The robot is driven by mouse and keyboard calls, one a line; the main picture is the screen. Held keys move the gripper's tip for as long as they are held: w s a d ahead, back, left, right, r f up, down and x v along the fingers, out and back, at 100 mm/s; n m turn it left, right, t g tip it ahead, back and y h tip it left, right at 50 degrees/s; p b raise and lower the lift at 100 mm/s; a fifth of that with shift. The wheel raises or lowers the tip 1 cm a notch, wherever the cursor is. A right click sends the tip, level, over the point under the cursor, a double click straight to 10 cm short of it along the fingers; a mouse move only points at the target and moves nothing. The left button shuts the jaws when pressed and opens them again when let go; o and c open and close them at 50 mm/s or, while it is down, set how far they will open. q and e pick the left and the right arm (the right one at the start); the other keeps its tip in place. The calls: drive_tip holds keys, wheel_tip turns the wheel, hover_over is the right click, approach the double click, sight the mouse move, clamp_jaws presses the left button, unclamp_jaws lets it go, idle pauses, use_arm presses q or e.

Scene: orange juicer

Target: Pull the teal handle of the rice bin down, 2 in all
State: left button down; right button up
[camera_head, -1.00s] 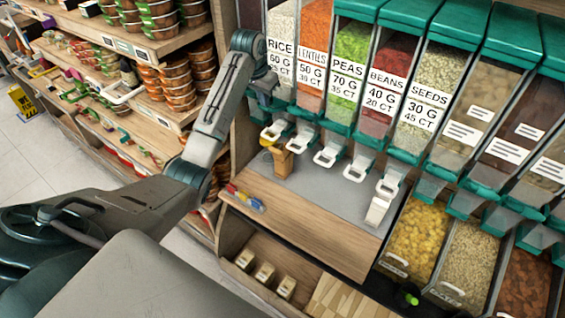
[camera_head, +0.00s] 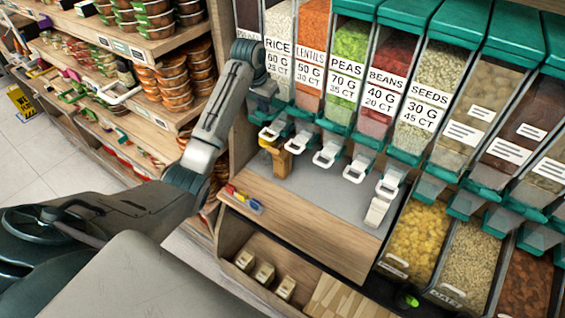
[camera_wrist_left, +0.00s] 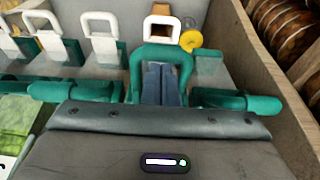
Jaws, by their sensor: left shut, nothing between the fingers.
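The rice bin (camera_head: 279,30) is clear with white grains and a RICE label, left of the lentils bin. Its white loop (camera_head: 271,131) juts out below. My left gripper (camera_head: 264,108) is shut and empty at the teal dispenser parts under the rice bin; its fingertips are small and partly hidden in the head view. In the left wrist view, the shut dark fingers (camera_wrist_left: 161,88) lie within the outline of the teal handle (camera_wrist_left: 163,54), with the white loop just beyond. I cannot tell whether they touch the handle. My right gripper is not in view.
A wooden container (camera_head: 281,160) stands under the rice spout, with a yellow part beside it. A white container (camera_head: 377,211) stands on the grey counter to the right. Neighbouring bins sit close on the right. Shelves of packed food (camera_head: 173,85) lie to the left.

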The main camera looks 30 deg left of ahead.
use_arm(q)
drive_tip(key=shift+w+r+p, duration=0.15)
drive_tip(key=shift+r+p, duration=0.45)
drive_tip(key=shift+r, duration=0.55)
drive_tip(key=shift+w+a+r, duration=0.1)
drive_tip(key=shift+w+r, duration=0.05)
drive_tip(key=shift+r, duration=0.85)
drive_tip(key=shift+w+a+r, duration=0.1)
drive_tip(key=shift+r, duration=0.9)
drive_tip(key=shift+f, duration=0.1)
